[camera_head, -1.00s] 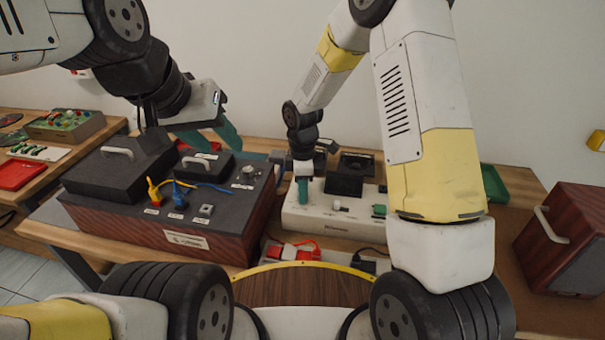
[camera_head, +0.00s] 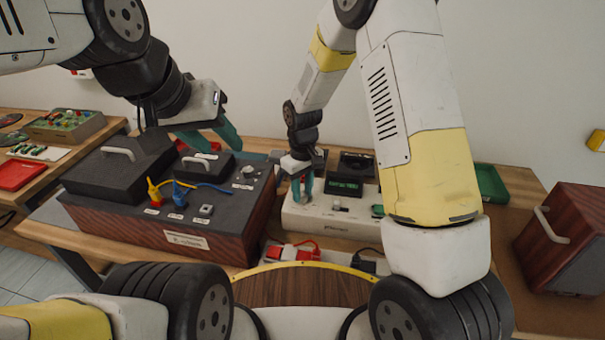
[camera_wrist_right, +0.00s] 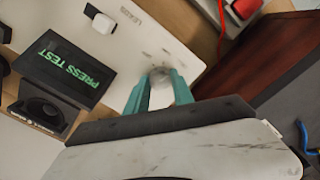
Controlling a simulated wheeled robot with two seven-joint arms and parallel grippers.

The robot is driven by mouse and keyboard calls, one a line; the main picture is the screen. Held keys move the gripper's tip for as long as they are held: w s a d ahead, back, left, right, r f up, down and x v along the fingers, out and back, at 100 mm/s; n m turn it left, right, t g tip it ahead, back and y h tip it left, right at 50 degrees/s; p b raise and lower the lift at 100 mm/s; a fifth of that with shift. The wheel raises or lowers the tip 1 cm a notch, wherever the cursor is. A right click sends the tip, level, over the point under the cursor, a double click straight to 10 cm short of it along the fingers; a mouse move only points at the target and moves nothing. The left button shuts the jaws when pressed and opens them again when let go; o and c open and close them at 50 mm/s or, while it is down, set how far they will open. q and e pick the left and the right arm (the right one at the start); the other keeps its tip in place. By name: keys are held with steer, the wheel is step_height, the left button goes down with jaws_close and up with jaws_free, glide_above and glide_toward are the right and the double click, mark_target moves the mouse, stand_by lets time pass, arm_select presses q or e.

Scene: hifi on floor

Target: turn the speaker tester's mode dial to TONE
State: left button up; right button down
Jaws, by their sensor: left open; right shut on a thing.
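The speaker tester (camera_head: 335,221) is a low cream box in the middle of the table, also in the right wrist view (camera_wrist_right: 150,36). Its black display (camera_head: 344,188) is lit green and reads "PRESS TEST" in the right wrist view (camera_wrist_right: 68,68). My right gripper (camera_head: 302,196) points down at the tester's left end. In the right wrist view, its teal fingers (camera_wrist_right: 158,88) are shut on a pale round dial (camera_wrist_right: 160,96); the dial's marks are too blurred to read. My left gripper (camera_head: 214,142) is open and empty above the dark hifi box.
A wood-sided dark box (camera_head: 222,216) with yellow and blue plugs stands left of the tester. A power strip (camera_head: 330,260) with red plugs lies in front. A green tray (camera_head: 490,183) and a wooden speaker (camera_head: 562,240) are at right.

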mark_target(303, 194)
steer(key=m, duration=0.5)
steer(key=shift+m, duration=0.3)
steer(key=m, duration=0.5)
steer(key=shift+m, duration=0.3)
steer(key=c, duration=1.1)
jaws_free()
steer(key=shift+r, duration=0.1)
step_height(303, 194, up, 8)
steer(key=shift+f, duration=0.25)
steer(key=shift+r, duration=0.1)
